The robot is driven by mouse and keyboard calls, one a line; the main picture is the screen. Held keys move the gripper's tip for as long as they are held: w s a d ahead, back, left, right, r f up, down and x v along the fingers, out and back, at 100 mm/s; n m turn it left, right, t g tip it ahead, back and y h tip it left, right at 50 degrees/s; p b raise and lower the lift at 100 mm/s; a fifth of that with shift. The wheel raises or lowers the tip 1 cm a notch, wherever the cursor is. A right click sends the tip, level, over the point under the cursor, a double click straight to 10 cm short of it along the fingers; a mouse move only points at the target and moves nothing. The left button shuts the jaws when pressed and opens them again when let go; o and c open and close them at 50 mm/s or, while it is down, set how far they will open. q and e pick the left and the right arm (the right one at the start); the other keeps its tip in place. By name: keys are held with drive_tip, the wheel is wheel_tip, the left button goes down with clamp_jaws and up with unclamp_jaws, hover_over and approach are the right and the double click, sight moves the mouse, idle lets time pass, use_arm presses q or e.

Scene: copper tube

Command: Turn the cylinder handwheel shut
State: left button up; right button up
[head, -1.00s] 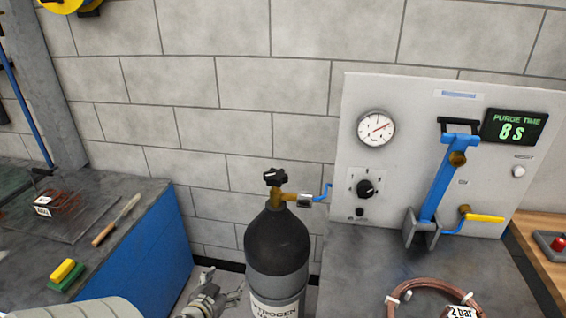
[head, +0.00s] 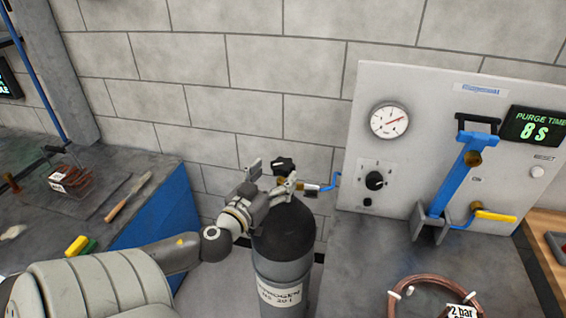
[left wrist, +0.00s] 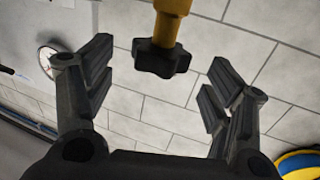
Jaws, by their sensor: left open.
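The black handwheel (head: 284,166) sits on top of the brass valve of the dark nitrogen cylinder (head: 284,238). My left gripper (head: 270,172) is at the valve, on the left side of the handwheel. In the left wrist view the handwheel (left wrist: 161,59) hangs from the brass stem (left wrist: 168,25), between and a little beyond the fingertips of my open left gripper (left wrist: 156,75). Neither finger touches it, with a gap on both sides. My right gripper does not show.
A panel (head: 420,130) with a gauge (head: 389,120), a knob (head: 375,181) and a blue lever (head: 448,185) stands to the right. A copper coil (head: 398,300) lies on the bench there. A blue-sided bench (head: 165,220) is at the left.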

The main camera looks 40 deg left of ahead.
sight(283, 163)
use_arm(q)
drive_tip(key=x, duration=0.3)
drive_tip(key=shift+w+r+p, duration=0.1)
drive_tip(key=shift+w+p, duration=0.05)
drive_tip(key=shift+p, duration=0.2)
drive_tip(key=shift+x, duration=0.8)
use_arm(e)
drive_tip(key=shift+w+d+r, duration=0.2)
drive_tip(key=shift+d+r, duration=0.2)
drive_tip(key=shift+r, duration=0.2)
use_arm(q)
drive_tip(key=c, duration=1)
drive_tip(key=shift+c, duration=0.2)
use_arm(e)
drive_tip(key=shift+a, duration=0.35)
